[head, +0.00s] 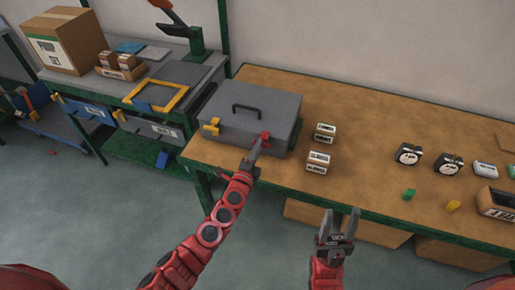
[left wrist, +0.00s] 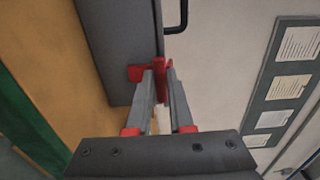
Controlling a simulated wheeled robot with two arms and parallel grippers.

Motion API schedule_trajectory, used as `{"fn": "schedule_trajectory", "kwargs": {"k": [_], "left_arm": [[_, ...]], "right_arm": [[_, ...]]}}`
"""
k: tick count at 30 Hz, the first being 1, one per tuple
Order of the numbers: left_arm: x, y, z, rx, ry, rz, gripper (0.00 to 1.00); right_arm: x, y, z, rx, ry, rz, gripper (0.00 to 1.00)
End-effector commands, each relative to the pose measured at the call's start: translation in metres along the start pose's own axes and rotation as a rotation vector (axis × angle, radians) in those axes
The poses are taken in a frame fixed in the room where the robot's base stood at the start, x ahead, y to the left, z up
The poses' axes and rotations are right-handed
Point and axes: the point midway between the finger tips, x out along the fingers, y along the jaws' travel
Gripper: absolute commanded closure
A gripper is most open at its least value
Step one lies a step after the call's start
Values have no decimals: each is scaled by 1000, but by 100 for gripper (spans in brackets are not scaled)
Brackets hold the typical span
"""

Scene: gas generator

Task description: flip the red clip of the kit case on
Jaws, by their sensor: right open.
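The grey kit case (head: 262,104) sits closed on the left end of the wooden table, with a dark handle on its lid. Its red clip (head: 265,138) is on the front side at the right, and a yellow clip (head: 211,126) is at the left. My left gripper (head: 257,150) is at the red clip. In the left wrist view, the fingers (left wrist: 163,75) come together on the red clip (left wrist: 161,80), with its upright part between their tips. My right gripper (head: 341,212) is open and empty in front of the table edge.
Black gauges (head: 408,154), a green block (head: 408,194) and a yellow piece (head: 453,206) lie further right. A grey workbench (head: 205,75) stands at the left.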

Motion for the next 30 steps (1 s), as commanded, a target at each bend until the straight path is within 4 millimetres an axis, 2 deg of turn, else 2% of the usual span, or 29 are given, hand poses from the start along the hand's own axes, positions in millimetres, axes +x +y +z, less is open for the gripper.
{"fn": "schedule_trajectory", "kwargs": {"k": [10, 14, 21, 25, 30], "left_arm": [[0, -2, 0, 0, 0, 4, 100], [2, -10, 1, -2, -2, 34, 100], [6, -19, 0, -2, -1, 135, 100], [8, -16, 2, 0, -4, 178, 100], [8, -11, 0, 0, -1, 197, 100]], "right_arm": [[4, 0, -1, 0, 0, 0, 50], [25, 1, -4, 0, 0, 0, 50], [77, 4, -13, 0, 0, 0, 50], [92, 5, -16, 0, 0, 0, 50], [97, 5, -16, 0, 0, 0, 50]]}}
